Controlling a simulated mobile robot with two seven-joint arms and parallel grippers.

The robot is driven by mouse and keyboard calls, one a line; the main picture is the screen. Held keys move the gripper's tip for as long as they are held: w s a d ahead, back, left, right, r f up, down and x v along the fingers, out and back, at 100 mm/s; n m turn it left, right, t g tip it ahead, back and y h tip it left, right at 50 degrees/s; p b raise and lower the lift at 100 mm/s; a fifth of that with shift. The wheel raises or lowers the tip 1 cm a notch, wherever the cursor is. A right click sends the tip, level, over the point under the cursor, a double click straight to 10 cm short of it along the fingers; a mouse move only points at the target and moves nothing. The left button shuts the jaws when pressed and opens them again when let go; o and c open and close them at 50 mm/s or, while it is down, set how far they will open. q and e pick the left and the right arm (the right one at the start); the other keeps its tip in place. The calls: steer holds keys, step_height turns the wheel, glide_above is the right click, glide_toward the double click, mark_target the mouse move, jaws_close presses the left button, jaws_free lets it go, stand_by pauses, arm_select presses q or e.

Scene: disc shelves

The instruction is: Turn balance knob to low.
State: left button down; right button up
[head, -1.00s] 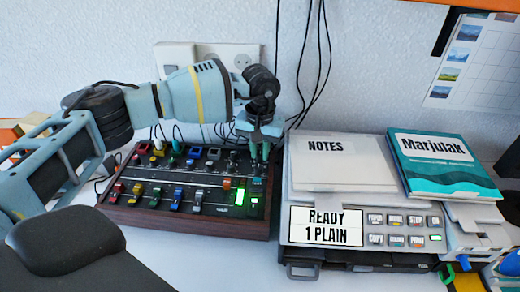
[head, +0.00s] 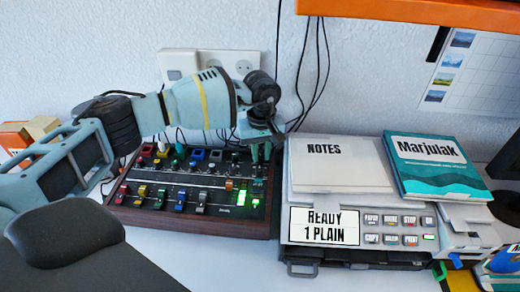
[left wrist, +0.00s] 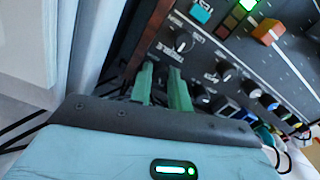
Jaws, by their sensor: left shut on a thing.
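The mixer (head: 190,219) is a dark panel in a wooden case with coloured sliders and a back row of knobs. My left gripper (head: 261,154) points down at its back right corner. In the left wrist view, its green fingers (left wrist: 160,86) are close together at the panel, shut on what looks like a small knob, mostly hidden between them. Two black knobs with white marks show beside the fingers: one above (left wrist: 184,41) and one to the right (left wrist: 225,71). I cannot read which label is the balance one, nor the held knob's setting. My right gripper is not in view.
A grey printer (head: 365,258) with a display stands close to the mixer's right, bearing a notes pad (head: 340,165) and a teal book (head: 438,180). Wall sockets (head: 215,64) and hanging cables (head: 318,75) are behind. An orange shelf edge (head: 420,10) is at upper right.

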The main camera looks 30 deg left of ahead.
arm_select(q)
steer(key=n+p, duration=0.1)
steer(key=n, duration=0.4)
steer(key=shift+r+n+p, duration=0.1)
steer(key=shift+n+p, duration=0.3)
stand_by(0.4)
steer(key=c, duration=1.3)
jaws_free()
